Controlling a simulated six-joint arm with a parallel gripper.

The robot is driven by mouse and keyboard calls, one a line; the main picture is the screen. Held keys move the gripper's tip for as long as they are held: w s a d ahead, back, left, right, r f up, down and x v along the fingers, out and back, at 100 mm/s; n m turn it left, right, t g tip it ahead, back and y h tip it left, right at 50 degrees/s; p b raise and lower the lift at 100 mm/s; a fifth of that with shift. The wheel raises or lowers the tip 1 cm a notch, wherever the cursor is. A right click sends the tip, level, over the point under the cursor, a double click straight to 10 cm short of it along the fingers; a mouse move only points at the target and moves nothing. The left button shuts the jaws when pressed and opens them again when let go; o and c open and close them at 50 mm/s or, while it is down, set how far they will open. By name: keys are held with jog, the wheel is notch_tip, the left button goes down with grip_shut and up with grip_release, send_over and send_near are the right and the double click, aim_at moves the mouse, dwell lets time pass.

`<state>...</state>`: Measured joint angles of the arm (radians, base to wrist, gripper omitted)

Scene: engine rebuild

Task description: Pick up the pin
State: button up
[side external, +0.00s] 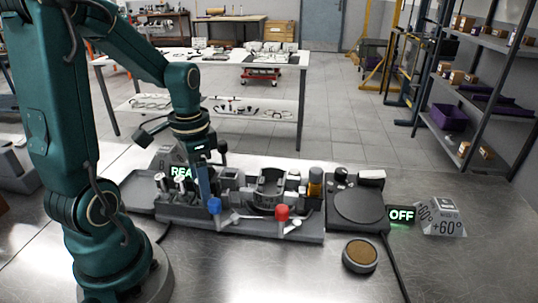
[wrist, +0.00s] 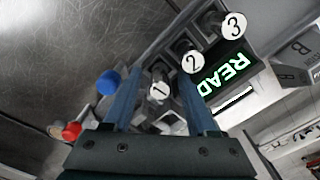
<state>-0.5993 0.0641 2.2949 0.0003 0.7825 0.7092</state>
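Three dark pins with white numbered tops stand in a row in the wrist view: pin 1 (wrist: 160,89), pin 2 (wrist: 194,62) and pin 3 (wrist: 235,26). Two of the pale-topped pins (side external: 159,180) show at the left of the fixture in the side view. My gripper (wrist: 158,76) is open, pointing down at the row, with its blue fingers apart on either side of pin 1 in the picture. Space shows between pin 1 and the fingers. How deep the fingertips sit is unclear. My gripper (side external: 205,194) partly hides the row in the side view.
The fixture's base plate (side external: 270,232) carries a blue knob (side external: 214,206), a red knob (side external: 282,213) and an orange-brown cylinder (side external: 315,182). A lit READ-like sign (wrist: 228,77) stands close beside the row. A round turntable (side external: 358,205) sits right. The front bench is mostly clear.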

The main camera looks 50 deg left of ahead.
grip_shut()
jog(key=shift+r, duration=0.1)
notch_tip(320, 180, up, 10)
jog(key=shift+f, duration=0.1)
dwell(0.4)
